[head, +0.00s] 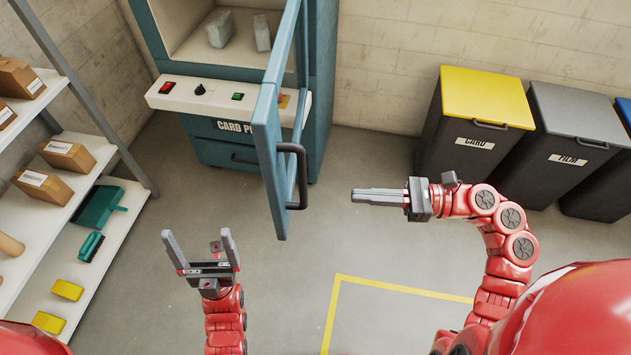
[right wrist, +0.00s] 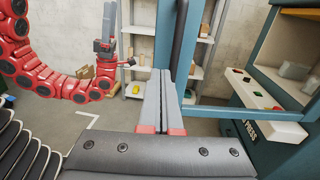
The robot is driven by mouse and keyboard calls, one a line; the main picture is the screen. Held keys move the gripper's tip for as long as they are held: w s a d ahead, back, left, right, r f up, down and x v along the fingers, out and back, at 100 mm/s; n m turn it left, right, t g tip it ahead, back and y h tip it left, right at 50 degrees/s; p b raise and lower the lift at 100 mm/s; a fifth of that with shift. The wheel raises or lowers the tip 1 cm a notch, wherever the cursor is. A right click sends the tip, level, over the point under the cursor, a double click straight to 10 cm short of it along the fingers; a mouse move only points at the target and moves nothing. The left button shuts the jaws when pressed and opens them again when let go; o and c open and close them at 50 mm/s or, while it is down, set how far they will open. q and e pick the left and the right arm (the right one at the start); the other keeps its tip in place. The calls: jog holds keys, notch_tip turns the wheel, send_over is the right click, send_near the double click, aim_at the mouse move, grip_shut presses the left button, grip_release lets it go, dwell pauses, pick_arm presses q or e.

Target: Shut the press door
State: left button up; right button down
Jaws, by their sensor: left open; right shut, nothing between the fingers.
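The card press (head: 215,145) is a teal cabinet at the upper middle of the head view, with a white control panel. Its door (head: 270,140) is a teal frame swung wide open toward me, with a dark handle (head: 302,178) on its right side. The door (right wrist: 184,60) and the press (right wrist: 270,135) also show in the right wrist view. My right gripper (head: 355,196) is shut and empty, right of the handle and apart from it, pointing left. My left gripper (head: 200,238) is open and empty, left of the door's lower end, fingers pointing up.
Grey blocks (head: 221,30) lie inside the press. A shelf (head: 100,150) with boxes and tools stands at the left. Bins, including the yellow-lidded card bin (head: 485,97) and the film bin (head: 578,112), stand at the right. Floor around the door is clear.

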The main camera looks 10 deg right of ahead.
aim_at(280, 191)
jog(key=a+p, duration=0.1)
jog(key=a, duration=0.3)
jog(key=w+a+p, duration=0.1)
jog(key=a+p, duration=0.1)
jog(key=a, duration=0.2)
jog(key=w+a+p, duration=0.1)
jog(key=a+p, duration=0.1)
jog(key=a, duration=0.3)
jog(key=shift+w, duration=0.2)
jog(key=shift+w+a, duration=0.1)
jog(key=shift+a, duration=0.2)
jog(key=shift+f, duration=0.1)
